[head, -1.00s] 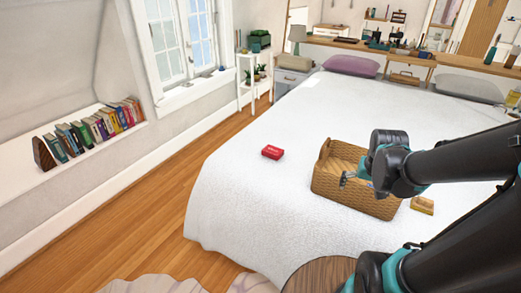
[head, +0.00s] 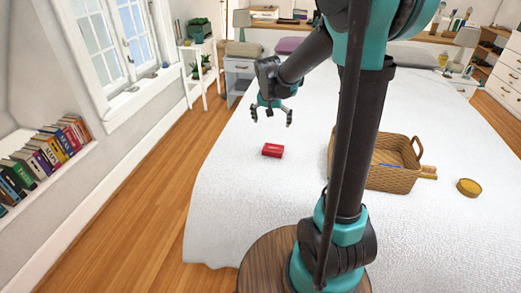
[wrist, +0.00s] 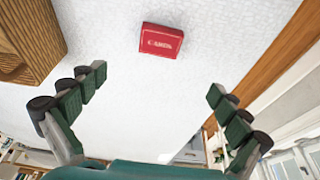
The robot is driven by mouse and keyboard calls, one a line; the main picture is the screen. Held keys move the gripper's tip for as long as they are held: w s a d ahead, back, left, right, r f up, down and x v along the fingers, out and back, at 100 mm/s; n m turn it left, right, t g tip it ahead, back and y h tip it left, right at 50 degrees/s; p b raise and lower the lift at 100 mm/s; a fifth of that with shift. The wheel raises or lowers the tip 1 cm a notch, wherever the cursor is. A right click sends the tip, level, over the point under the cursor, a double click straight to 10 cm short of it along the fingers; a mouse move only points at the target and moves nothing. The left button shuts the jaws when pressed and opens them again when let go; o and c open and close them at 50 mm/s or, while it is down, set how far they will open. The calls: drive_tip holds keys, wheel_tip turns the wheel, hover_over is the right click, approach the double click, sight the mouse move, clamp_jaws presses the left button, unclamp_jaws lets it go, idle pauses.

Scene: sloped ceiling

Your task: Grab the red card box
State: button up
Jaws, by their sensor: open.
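The red card box (head: 273,150) lies flat on the white bed (head: 235,195), left of the wicker basket. It also shows in the wrist view (wrist: 161,39), near the top, with white lettering on its side. My gripper (head: 271,119) is open and empty. In the head view it appears above and beyond the box, with its fingers pointing down. In the wrist view the fingers (wrist: 158,92) are spread wide, and the box lies ahead of the gap between them, not touching either finger.
The wicker basket (head: 392,178) stands on the bed right of the box, partly hidden behind my arm. A bookshelf ledge (head: 45,165) lines the left wall. The bed around the box is clear.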

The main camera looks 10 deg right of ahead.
hover_over(273, 148)
drive_tip(key=s, duration=0.2)
drive_tip(key=f, duration=0.7)
drive_tip(key=a+f, duration=0.1)
drive_tip(key=f, duration=0.3)
drive_tip(key=shift+w+f, duration=0.1)
drive_tip(key=shift+w, duration=0.1)
drive_tip(key=shift+d+x, duration=0.2)
drive_tip(key=shift+x, duration=2.65)
drive_tip(key=shift+s, duration=0.15)
drive_tip(key=c, duration=1.3)
